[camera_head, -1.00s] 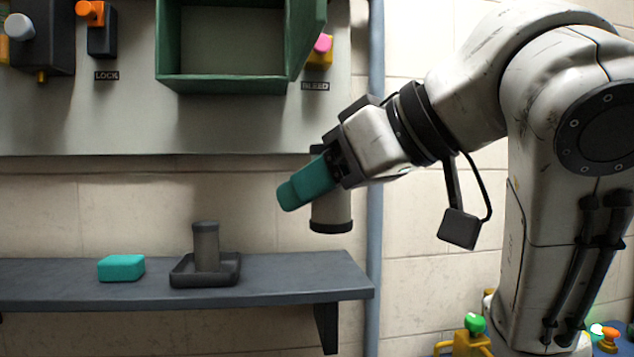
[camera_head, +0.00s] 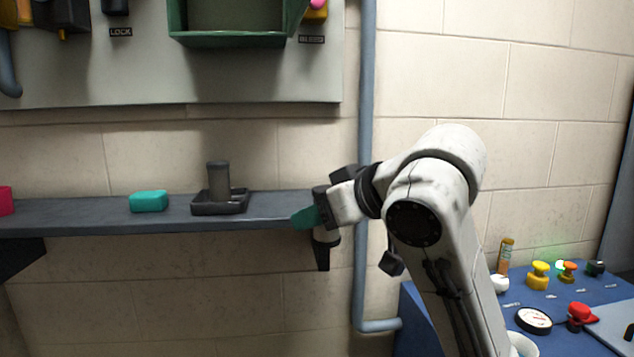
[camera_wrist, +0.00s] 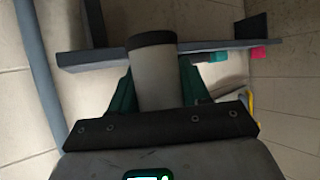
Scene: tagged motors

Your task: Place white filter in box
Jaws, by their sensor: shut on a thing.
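My gripper (camera_head: 308,216) has teal fingers and is at the right end of the shelf. It is shut on a pale grey-white filter (camera_head: 326,236) with dark ends, held roughly upright. In the wrist view the filter (camera_wrist: 153,82) stands between the green fingers, its dark end toward the shelf. A green open-fronted box (camera_head: 226,40) is mounted on the wall panel, up and left of my gripper; its top is cut off. A second, darker grey filter (camera_head: 218,180) stands in a black tray (camera_head: 222,208) on the shelf.
The grey shelf (camera_head: 100,214) also carries a teal block (camera_head: 149,201) and a pink block (camera_head: 5,201). A blue-grey vertical pipe (camera_head: 365,110) runs behind my arm. A blue table (camera_head: 550,305) with knobs and a gauge stands at lower right.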

